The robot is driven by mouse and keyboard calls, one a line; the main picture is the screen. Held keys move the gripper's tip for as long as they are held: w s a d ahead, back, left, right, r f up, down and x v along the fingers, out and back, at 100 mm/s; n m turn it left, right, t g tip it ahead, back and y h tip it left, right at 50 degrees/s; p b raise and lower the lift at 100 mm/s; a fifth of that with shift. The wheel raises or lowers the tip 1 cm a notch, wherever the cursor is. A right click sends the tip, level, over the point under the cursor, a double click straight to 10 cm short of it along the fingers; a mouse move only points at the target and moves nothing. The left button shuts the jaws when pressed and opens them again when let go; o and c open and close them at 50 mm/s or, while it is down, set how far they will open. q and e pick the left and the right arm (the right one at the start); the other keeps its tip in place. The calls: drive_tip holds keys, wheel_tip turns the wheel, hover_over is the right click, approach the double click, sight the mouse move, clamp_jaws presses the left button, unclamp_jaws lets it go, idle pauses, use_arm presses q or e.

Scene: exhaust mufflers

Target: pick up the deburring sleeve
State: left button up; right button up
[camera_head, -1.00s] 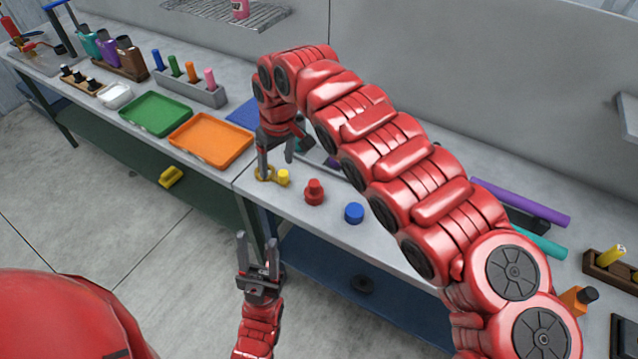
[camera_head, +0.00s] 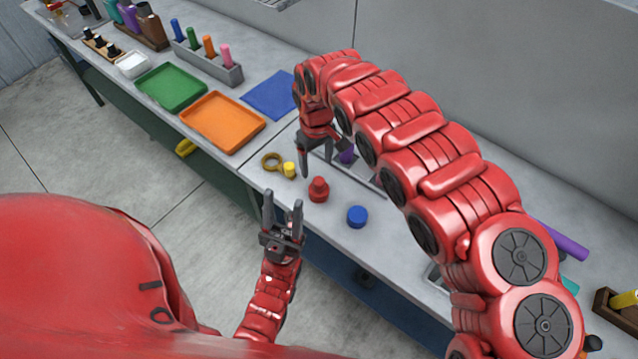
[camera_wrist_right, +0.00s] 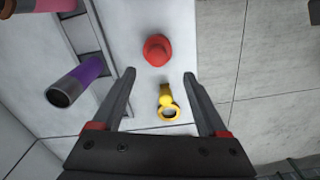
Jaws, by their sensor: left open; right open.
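No part is marked as the deburring sleeve, and I cannot tell which it is. A gold ring (camera_head: 271,161) lies on the bench beside a small yellow cylinder (camera_head: 289,170). A red stepped piece (camera_head: 318,190) and a blue round piece (camera_head: 357,216) stand to their right. My right gripper (camera_head: 324,163) is open and empty above the bench, just right of the yellow cylinder. In the right wrist view the gold ring (camera_wrist_right: 168,113) and yellow cylinder (camera_wrist_right: 166,100) appear between the open fingers, with the red piece (camera_wrist_right: 156,50) beyond. My left gripper (camera_head: 283,197) is open and empty by the bench's front edge.
A purple cylinder (camera_wrist_right: 77,82) is in a grey rack beside the right gripper in the wrist view. An orange tray (camera_head: 222,122), a green tray (camera_head: 171,87) and a blue mat (camera_head: 272,95) lie to the left. A purple rod (camera_head: 562,240) lies far right.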

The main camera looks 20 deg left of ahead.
sight(319, 180)
wheel_tip(319, 180, down, 3)
drive_tip(key=shift+r+p, duration=0.2)
drive_tip(key=shift+p, duration=0.15)
drive_tip(key=shift+f, duration=0.55)
drive_tip(key=shift+d+f+p, duration=0.1)
drive_tip(key=shift+f+p, duration=0.65)
drive_tip(key=shift+p, duration=0.1)
wheel_tip(319, 180, down, 3)
drive_tip(key=shift+f, duration=0.1)
drive_tip(key=shift+w+d+f, duration=0.15)
drive_tip(key=shift+f, duration=0.25)
drive_tip(key=shift+c, duration=0.2)
clamp_jaws()
